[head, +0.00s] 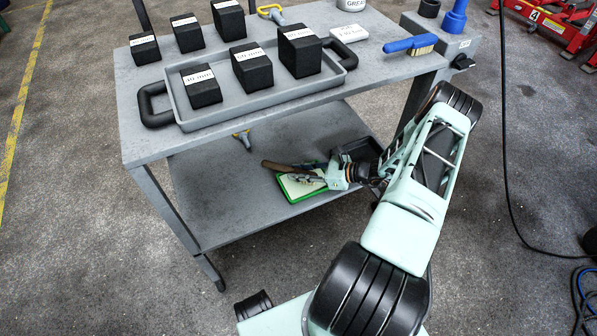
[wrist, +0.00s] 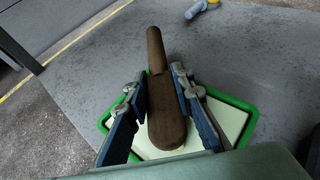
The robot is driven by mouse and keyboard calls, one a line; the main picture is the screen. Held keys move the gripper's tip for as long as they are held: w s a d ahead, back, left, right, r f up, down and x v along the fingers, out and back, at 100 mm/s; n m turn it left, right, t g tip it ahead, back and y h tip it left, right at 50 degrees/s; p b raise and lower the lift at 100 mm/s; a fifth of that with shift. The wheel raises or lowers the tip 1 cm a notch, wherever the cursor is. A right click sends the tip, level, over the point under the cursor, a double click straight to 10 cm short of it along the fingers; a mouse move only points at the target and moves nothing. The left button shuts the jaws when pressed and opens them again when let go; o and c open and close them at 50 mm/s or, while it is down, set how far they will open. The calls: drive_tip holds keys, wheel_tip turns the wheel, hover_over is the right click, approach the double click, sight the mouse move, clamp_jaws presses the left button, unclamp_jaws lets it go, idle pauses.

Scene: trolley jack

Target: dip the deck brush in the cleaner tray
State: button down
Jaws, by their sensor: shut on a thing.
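The deck brush (wrist: 166,110) is a brown wooden body with a rounded near end and a narrower handle pointing away; it also shows in the head view (head: 279,166). My gripper (wrist: 161,82) is shut on it, one finger on each side. Its bristles are hidden beneath. The tray with a green rim (wrist: 240,104) and pale inside, apparently the cleaner tray, lies under the brush on the trolley's lower shelf. It shows in the head view (head: 291,199), partly covered by my gripper. I cannot tell whether the brush touches the tray's contents.
The trolley's upper top (head: 140,95) overhangs the shelf and carries a grey tray (head: 250,105) with black blocks, plus a blue-handled brush (head: 410,45). A yellow-and-grey tool (head: 242,138) lies behind on the lower shelf (head: 215,205). A dark bin (head: 363,150) stands right of the green tray.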

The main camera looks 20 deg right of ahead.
sight(299, 171)
idle(0.5)
drive_tip(key=shift+r+p, duration=2.35)
drive_tip(key=shift+r, duration=1.15)
